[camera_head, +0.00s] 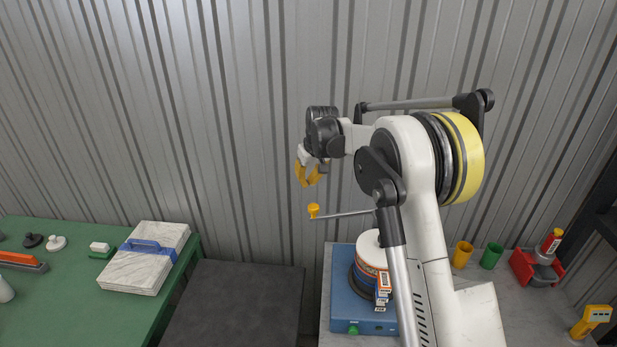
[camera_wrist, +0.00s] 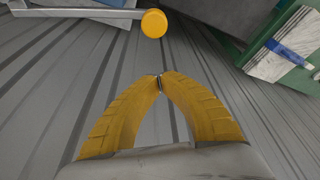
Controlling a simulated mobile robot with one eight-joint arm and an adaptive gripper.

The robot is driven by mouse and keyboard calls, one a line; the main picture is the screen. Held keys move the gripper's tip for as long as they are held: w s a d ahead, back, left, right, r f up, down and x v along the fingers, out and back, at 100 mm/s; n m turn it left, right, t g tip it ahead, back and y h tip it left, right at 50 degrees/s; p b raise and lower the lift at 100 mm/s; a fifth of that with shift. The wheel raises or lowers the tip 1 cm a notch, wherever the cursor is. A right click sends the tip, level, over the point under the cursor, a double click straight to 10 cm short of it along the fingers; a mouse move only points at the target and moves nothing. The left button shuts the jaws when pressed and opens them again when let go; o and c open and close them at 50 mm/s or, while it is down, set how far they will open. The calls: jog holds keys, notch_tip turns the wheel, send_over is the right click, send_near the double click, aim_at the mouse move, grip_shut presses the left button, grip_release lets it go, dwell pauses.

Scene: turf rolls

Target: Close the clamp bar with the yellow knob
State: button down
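The yellow knob (camera_head: 313,211) sits at the left end of a thin grey clamp bar (camera_head: 345,214). The bar stands out roughly level, well above a blue machine (camera_head: 349,313) carrying a white-topped round stack (camera_head: 370,250). The bar's right end is hidden behind my arm. My gripper (camera_head: 308,182) is above the knob and apart from it. In the wrist view the yellow fingertips (camera_wrist: 160,80) meet, with nothing seen between them. The knob (camera_wrist: 154,23) shows beyond the tips near the top edge, with the bar (camera_wrist: 75,13) running left.
A green table (camera_head: 70,290) at left bears a white slab stack (camera_head: 150,270) with a blue handle. A dark grey surface (camera_head: 245,300) lies between table and machine. A yellow cup (camera_head: 462,254), green cup (camera_head: 491,255) and red bin (camera_head: 530,270) stand right of my arm.

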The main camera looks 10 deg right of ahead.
jog(key=f, duration=0.2)
jog(key=s+f, duration=0.1)
jog(key=f, duration=0.2)
jog(key=shift+s+d+f, duration=0.2)
jog(key=shift+s+f, duration=0.1)
jog(key=shift+s, duration=0.1)
jog(key=shift+s, duration=0.1)
